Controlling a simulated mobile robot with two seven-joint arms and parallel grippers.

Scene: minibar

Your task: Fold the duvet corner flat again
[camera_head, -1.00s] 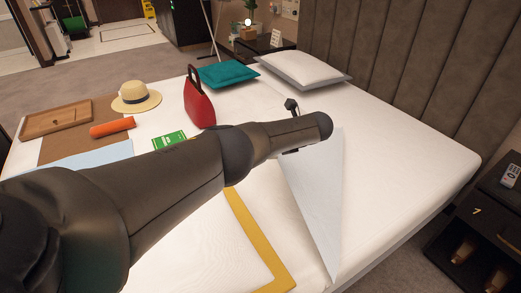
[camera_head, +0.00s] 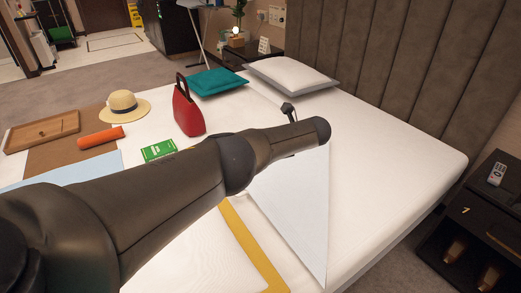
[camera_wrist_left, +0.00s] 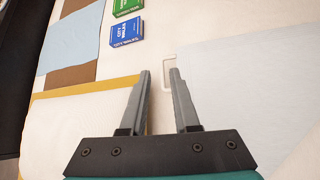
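The duvet corner (camera_head: 305,190) is a pale blue-grey triangle lying on the white bed, partly hidden behind my left arm in the head view. In the left wrist view a pale blue-grey area (camera_wrist_left: 245,75), seemingly this flap, lies right of the fingers. My left gripper (camera_wrist_left: 160,72) is open, its two fingers apart with nothing held between them. It is over the bed near the flap's left side; whether it touches the cloth cannot be told. A small pale rectangular outline (camera_wrist_left: 167,73) shows by the fingertips. My right gripper is not in view.
On the bed are a red bag (camera_head: 188,112), teal cushion (camera_head: 216,82), pillow (camera_head: 290,73), straw hat (camera_head: 124,105), orange roll (camera_head: 101,137), wooden tray (camera_head: 42,131) and green book (camera_head: 158,151). A yellow-edged cloth (camera_head: 250,240) lies nearby. A dark nightstand (camera_head: 490,215) stands right.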

